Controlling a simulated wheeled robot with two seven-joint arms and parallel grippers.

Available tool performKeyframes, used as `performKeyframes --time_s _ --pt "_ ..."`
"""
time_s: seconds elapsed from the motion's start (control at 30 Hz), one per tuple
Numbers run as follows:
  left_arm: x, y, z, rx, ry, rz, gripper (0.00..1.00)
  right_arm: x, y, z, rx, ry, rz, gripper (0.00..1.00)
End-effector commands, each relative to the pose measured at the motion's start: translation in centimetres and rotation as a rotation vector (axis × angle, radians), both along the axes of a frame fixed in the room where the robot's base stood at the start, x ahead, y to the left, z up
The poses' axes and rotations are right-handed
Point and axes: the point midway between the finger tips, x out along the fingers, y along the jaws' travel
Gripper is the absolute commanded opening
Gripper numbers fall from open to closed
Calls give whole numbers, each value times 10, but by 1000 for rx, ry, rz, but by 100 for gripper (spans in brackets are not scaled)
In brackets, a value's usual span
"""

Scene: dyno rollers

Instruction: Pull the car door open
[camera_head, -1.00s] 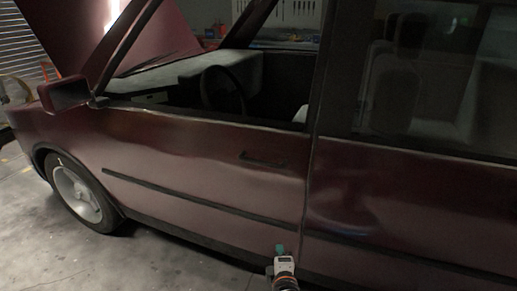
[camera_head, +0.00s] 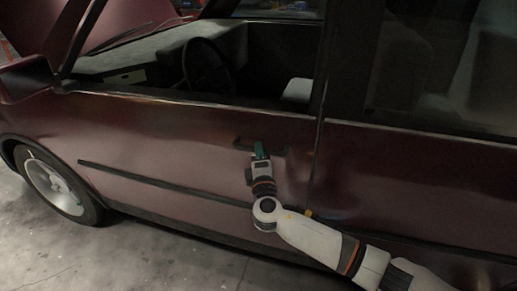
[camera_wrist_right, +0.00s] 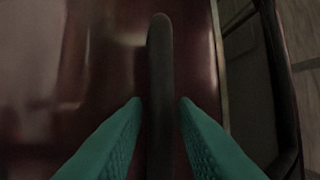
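The dark red car door (camera_head: 150,135) is closed, its rear edge lined up with the body beside it. Its window opening is clear and shows the steering wheel inside. The black door handle (camera_head: 270,150) is a bar near the door's rear edge. In the right wrist view, the green fingers (camera_wrist_right: 160,105) are open, one on each side of the handle (camera_wrist_right: 160,60), with gaps showing at the tips. My left gripper is not in view.
The side mirror (camera_head: 27,78) sticks out at the left. The front wheel (camera_head: 55,185) stands on the grey concrete floor (camera_head: 150,260), which is clear in front of the door. A dark trim strip (camera_head: 160,180) runs along the door below the handle.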

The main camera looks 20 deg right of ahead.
Motion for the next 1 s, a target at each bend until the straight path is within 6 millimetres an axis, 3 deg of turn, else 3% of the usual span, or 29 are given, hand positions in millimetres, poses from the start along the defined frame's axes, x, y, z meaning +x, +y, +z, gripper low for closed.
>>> performKeyframes --time_s 0.13,0.47,0.63,1.0 --pt "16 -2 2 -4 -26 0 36 13 -2 2 0 1 1 25" --pt "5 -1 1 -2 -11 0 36 17 -3 3 1 1 1 25" --pt "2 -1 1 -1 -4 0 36 17 -3 3 1 1 1 1" --pt "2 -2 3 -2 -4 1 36 11 1 2 2 3 -2 0"
